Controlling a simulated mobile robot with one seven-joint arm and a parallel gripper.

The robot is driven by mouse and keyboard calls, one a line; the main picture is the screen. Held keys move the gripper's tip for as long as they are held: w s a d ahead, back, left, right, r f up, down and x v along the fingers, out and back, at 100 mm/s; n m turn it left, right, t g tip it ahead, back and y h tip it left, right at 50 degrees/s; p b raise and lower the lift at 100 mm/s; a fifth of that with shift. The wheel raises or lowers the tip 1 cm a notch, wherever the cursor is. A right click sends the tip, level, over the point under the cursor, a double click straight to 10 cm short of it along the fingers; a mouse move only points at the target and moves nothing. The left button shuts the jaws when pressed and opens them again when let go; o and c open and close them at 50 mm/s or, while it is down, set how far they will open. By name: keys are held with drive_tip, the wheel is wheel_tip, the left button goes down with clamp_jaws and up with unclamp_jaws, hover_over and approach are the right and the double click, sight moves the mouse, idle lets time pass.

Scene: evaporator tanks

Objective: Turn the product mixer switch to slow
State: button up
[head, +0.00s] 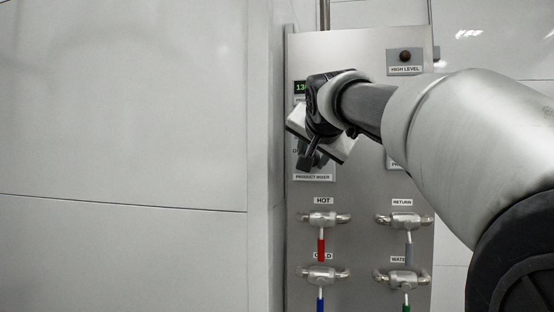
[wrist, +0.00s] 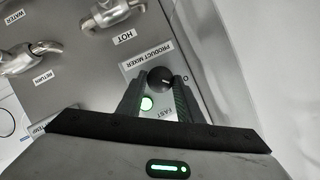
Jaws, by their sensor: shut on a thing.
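The plate reads PRODUCT MIXER, with FAST on the side nearest my wrist. The knob's exact pointing direction is hard to read.
The steel panel (head: 365,110) carries a green display (head: 300,87) and a HIGH LEVEL light (head: 405,56). Below are valves, including HOT with a red handle (head: 321,243) and RETURN with a grey handle (head: 408,243). A plain wall (head: 120,110) is at left.

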idle(0.4)
drive_tip(key=o, duration=1)
drive_tip(key=shift+o, duration=0.2)
drive_tip(key=shift+s, duration=0.1)
drive_tip(key=v, duration=1.7)
drive_tip(key=shift+s, duration=0.15)
